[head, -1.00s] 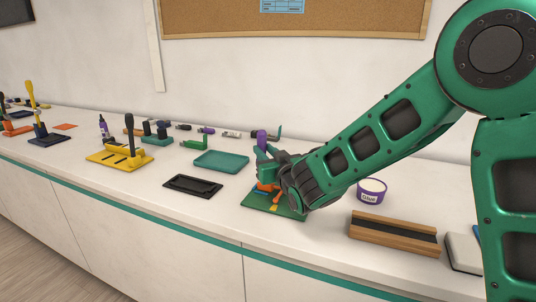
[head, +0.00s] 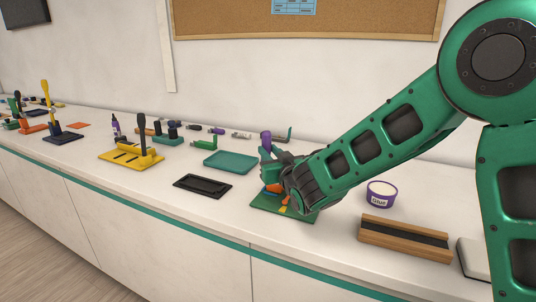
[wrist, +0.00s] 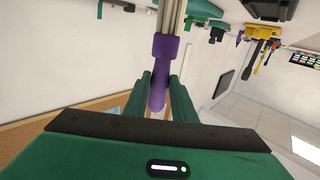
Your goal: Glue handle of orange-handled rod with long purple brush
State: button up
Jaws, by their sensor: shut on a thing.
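My gripper (wrist: 163,98) is shut on the purple handle (wrist: 160,80) of a brush. A grey shaft runs on from the handle to the top edge of the wrist view. In the head view my gripper (head: 270,168) is over the green board (head: 298,213), with a purple end (head: 265,138) sticking up above it. An orange part (head: 274,188) shows low beside the gripper. My gripper hides most of it, so I cannot tell whether the brush touches it. The purple glue tub (head: 381,195) stands to the right of the board.
A wooden block with a dark groove (head: 404,238) lies right of the board. A black tray (head: 203,187) and a teal tray (head: 231,162) lie to the left. A yellow stand (head: 131,156) is farther left. The counter's front edge is close to the board.

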jog(key=s+d, duration=0.2)
jog(key=d, duration=0.3)
jog(key=shift+d+f, duration=0.2)
jog(key=shift+d, duration=0.2)
dwell(0.7)
jog(key=shift+a, duration=0.1)
jog(key=shift+w+a+r, duration=0.1)
jog(key=shift+w+a, duration=0.2)
jog(key=shift+a, duration=0.5)
jog(key=shift+w+a+r, duration=0.15)
jog(key=shift+w+a, duration=0.1)
jog(key=shift+a, duration=0.5)
jog(key=shift+w+a+r, duration=0.1)
jog(key=shift+w+a, duration=0.2)
jog(key=shift+a, duration=0.5)
jog(key=shift+w+a+f, duration=0.1)
jog(key=shift+w+a, duration=0.2)
jog(key=shift+a, duration=0.4)
